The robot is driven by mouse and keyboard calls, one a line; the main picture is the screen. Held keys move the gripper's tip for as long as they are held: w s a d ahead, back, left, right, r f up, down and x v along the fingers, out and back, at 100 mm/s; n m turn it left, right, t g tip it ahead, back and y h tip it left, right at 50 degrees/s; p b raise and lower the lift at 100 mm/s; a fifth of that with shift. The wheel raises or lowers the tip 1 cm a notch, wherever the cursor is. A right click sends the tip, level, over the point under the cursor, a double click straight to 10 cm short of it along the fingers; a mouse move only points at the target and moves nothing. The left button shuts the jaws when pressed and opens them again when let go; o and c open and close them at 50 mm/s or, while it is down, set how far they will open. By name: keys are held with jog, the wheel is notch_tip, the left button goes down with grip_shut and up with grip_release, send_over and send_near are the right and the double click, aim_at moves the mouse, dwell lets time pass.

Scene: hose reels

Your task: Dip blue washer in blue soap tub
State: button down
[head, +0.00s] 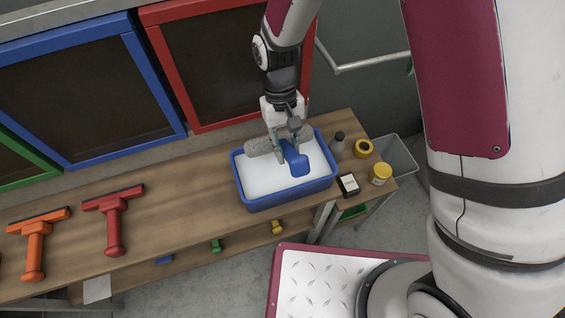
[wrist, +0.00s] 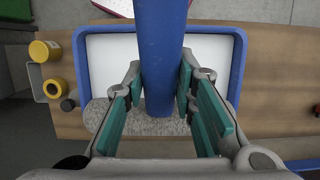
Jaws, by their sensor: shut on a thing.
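The blue washer (head: 295,159) has a blue handle and a grey fuzzy sleeve (head: 260,146). My gripper (head: 287,136) is shut on its blue handle, which runs up between the teal finger pads in the wrist view (wrist: 161,70). The blue soap tub (head: 287,202) stands on the bench, filled with white soap. The grey sleeve also shows in the wrist view (wrist: 140,122), across the white surface. I cannot tell whether the sleeve touches the soap.
On the wooden bench (head: 185,225), an orange squeegee (head: 34,248) and a red squeegee (head: 113,220) lie left of the tub. Framed dark panels rise behind.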

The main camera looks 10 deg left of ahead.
aim_at(288, 147)
jog(key=shift+r+p, duration=0.55)
jog(key=shift+r, duration=1.45)
